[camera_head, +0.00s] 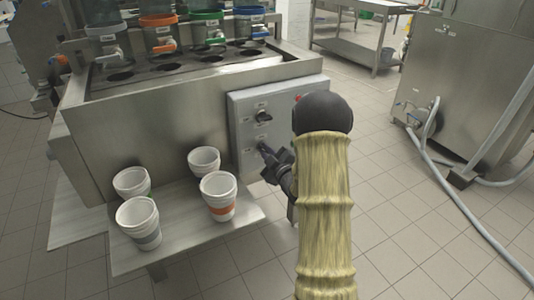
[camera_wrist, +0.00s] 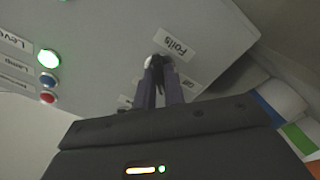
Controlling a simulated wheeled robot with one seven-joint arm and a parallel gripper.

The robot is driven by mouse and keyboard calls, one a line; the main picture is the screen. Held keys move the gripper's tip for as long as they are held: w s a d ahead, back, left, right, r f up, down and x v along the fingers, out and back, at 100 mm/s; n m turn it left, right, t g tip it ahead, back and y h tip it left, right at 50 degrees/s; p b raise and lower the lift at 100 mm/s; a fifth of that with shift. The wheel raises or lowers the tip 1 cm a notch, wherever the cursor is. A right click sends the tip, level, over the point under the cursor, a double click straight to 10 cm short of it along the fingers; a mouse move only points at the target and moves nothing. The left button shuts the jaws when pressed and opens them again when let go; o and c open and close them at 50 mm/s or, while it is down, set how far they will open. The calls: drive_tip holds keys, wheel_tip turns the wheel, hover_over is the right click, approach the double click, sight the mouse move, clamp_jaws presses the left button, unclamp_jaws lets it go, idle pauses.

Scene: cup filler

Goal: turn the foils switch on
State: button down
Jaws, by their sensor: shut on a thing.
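The foils switch (camera_wrist: 157,62) is a small dark knob on the grey control panel (camera_head: 244,106), just beside the white label reading "Foils" (camera_wrist: 176,46) in the wrist view. My gripper (camera_head: 267,152) is at the lower part of the panel in the head view. In the wrist view its two dark fingers (camera_wrist: 158,72) are closed together on the switch. The fingers cover most of the knob, so its turned position cannot be told. In the head view the switch is hidden at the fingertips.
Another black rotary switch (camera_head: 264,117) sits above my gripper. A lit green lamp (camera_wrist: 47,58), a blue button (camera_wrist: 48,79) and a red button (camera_wrist: 47,98) are at the left in the wrist view. Stacks of white cups (camera_head: 218,190) stand on the shelf (camera_head: 185,246) left of my gripper.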

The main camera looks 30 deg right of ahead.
drive_tip(key=m, duration=0.4)
drive_tip(key=shift+m+p, duration=0.3)
drive_tip(key=m+p, duration=0.1)
drive_tip(key=m, duration=0.3)
drive_tip(key=shift+f+m, duration=0.1)
drive_tip(key=shift+m, duration=0.2)
drive_tip(key=c, duration=1.5)
unclamp_jaws()
drive_tip(key=shift+s, duration=0.15)
